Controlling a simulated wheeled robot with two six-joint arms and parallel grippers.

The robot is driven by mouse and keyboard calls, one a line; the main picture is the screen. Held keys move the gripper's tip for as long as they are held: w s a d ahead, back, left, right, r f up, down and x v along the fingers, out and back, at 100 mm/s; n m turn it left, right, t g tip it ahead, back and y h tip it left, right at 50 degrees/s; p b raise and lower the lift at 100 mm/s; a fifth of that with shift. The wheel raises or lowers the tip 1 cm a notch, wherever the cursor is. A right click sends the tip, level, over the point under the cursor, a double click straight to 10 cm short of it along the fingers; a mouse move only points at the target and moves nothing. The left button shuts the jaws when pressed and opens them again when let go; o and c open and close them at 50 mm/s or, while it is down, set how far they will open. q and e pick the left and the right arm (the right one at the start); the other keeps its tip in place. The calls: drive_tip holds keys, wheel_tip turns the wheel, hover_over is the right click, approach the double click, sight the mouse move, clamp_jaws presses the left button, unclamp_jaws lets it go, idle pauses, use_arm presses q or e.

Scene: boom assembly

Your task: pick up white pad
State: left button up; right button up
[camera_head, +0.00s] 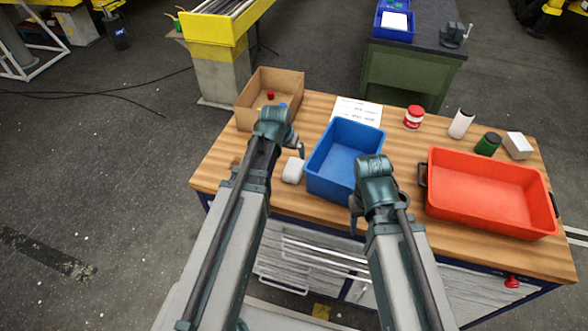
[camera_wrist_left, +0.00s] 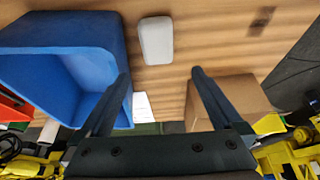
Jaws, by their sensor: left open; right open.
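The white pad (camera_head: 293,170) is a small rounded white block lying on the wooden table, just left of the blue bin. It also shows in the left wrist view (camera_wrist_left: 156,40), beyond and between my fingertips. My left gripper (camera_head: 299,151) is above the table close to the pad; in the left wrist view (camera_wrist_left: 161,76) its two fingers are apart with nothing between them. My right gripper (camera_head: 355,222) hangs at the front of the blue bin; its fingers are mostly hidden by its wrist, and I see nothing held.
The blue bin (camera_head: 318,160) stands right of the pad. A cardboard box (camera_head: 290,82) stands behind my left gripper. A red bin (camera_head: 487,232), red-and-white jar (camera_head: 413,118), white bottle (camera_head: 461,124), green can (camera_head: 487,145) and white box (camera_head: 518,145) are at the right.

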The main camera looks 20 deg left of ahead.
use_arm(q)
drive_tip(key=b, duration=0.8)
approach(294, 167)
drive_tip(key=x, duration=0.5)
drive_tip(key=shift+w+a, duration=0.2)
drive_tip(key=shift+w, duration=0.05)
drive_tip(key=shift+b+x, duration=2.35)
drive_tip(key=shift+x, duration=0.15)
drive_tip(key=shift+s+d+f, duration=0.15)
drive_tip(key=shift+f, duration=0.2)
drive_tip(key=c, duration=1.3)
drive_tip(key=shift+r, duration=0.1)
wheel_tip(294, 167, up, 10)
drive_tip(key=p, duration=1)
drive_tip(key=shift+r, duration=0.25)
